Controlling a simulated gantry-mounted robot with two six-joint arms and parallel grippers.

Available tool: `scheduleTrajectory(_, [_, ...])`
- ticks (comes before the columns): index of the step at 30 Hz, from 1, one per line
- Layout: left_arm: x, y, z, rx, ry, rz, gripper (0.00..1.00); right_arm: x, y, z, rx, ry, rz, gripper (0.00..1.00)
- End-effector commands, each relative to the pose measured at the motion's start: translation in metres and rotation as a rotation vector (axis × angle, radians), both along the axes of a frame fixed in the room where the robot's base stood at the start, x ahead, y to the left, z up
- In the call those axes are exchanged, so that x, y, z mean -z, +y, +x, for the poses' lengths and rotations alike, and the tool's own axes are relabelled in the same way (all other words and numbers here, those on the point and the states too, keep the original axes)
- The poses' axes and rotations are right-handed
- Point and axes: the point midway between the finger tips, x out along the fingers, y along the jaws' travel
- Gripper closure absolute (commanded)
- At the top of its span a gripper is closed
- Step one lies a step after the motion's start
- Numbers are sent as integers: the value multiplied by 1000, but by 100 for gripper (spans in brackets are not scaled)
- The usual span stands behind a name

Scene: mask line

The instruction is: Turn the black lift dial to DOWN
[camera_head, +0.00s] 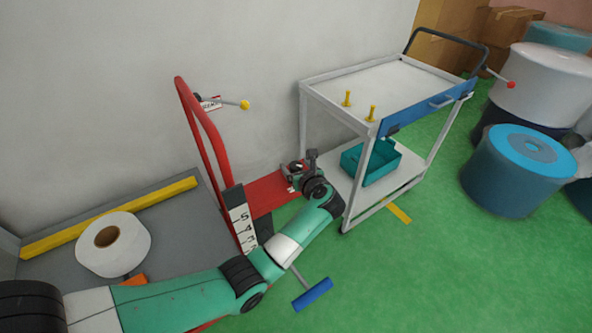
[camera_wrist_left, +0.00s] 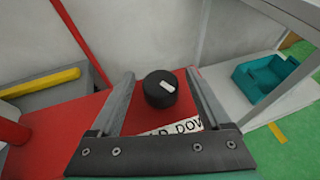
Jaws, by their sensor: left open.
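The black lift dial (camera_wrist_left: 160,92) is round, with a short white mark on its top that slants slightly in the left wrist view. It sits on a red surface, and a white label (camera_wrist_left: 185,130) below it reads "DOWN" at its right, with its left part cut off. My left gripper (camera_wrist_left: 160,73) is open, with one finger on each side of the dial. Whether the fingers touch it I cannot tell. In the head view my left gripper (camera_head: 303,163) is over the red platform (camera_head: 270,192), and the dial is hard to separate from it. My right gripper is out of view.
A red handle frame (camera_head: 190,110) stands left of the gripper. A white cart (camera_head: 300,95) with a teal bin (camera_head: 348,158) stands close on the right. A white roll (camera_head: 130,245) lies on the grey platform at left. Green floor is free at front right.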

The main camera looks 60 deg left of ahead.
Motion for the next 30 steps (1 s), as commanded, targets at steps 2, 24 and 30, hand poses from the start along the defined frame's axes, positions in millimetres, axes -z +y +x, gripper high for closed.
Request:
scheduleTrajectory(2, [1, 3, 0, -1, 1, -1, 19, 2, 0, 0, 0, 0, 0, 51])
scheduleTrajectory(24, [1, 3, 0, -1, 0, 0, 100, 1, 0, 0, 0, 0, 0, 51])
scheduleTrajectory(30, [8, 3, 3, -93, -2, 0, 100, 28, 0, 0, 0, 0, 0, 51])
